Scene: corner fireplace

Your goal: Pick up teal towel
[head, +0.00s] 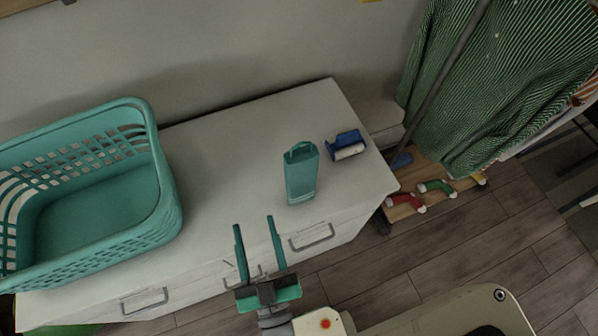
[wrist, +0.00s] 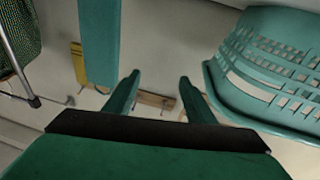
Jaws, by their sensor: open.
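A teal upright piece (head: 301,173), narrow and tall with a looped top, stands on the white cabinet; it is the likeliest teal towel, though it looks rather stiff. My gripper (head: 254,223) is in front of the cabinet's front edge in the head view, lower left of this piece and apart from it. The two green fingers are spread with nothing between them. In the wrist view, a flat teal strip (wrist: 100,42), likely the same piece, comes down from the top edge, left of the gap between my fingertips (wrist: 160,78).
A teal slatted basket (head: 160,215) fills the left of the white cabinet top (head: 235,130). A blue and white roll-like item (head: 347,145) lies right of the teal piece. A green striped garment (head: 500,75) hangs at right above red and green items (head: 405,201).

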